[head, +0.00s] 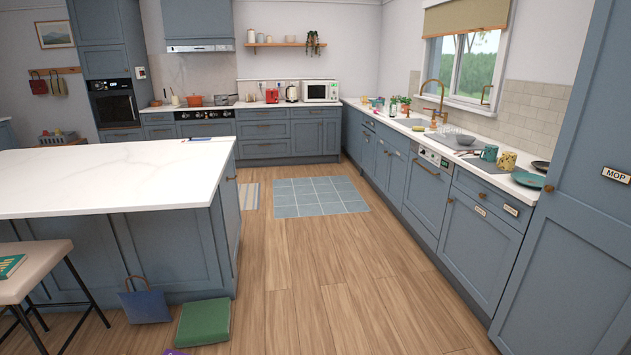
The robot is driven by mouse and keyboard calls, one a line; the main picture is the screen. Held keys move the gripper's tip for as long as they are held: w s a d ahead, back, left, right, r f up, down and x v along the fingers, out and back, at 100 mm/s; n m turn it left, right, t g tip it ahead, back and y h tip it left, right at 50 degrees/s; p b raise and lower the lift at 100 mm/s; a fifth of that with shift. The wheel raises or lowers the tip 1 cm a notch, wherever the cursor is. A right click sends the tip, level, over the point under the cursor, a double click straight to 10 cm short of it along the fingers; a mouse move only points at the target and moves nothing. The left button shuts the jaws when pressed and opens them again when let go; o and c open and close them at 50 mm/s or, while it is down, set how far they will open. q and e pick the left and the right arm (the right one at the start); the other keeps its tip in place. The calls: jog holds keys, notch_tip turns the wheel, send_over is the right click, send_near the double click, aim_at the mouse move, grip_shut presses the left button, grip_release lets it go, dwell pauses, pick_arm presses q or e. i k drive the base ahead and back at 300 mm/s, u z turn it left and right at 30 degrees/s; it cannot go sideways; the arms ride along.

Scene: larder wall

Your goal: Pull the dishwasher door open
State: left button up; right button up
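The dishwasher (435,158) is built into the right-hand run of blue cabinets, under the counter and near the sink. Its control strip is pale and sits just below the countertop. The dishwasher door (422,198) is a blue panel that looks shut and flush with the cabinets beside it. A brass bar handle (427,168) runs across the top of the door. Neither of my grippers shows in the head view.
Wooden floor (320,270) is open between the white-topped island (110,178) and the right cabinets. A blue-grey rug (318,197) lies farther in. A green cushion (203,321) and blue bag (145,303) lie beside the island. A tall cabinet (575,220) stands at the near right.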

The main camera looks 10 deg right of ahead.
aim_at(427, 191)
jog(key=z, duration=0.15)
jog(key=i, duration=2.3)
jog(key=z, duration=1.15)
jog(key=i, duration=2.05)
jog(key=z, duration=0.85)
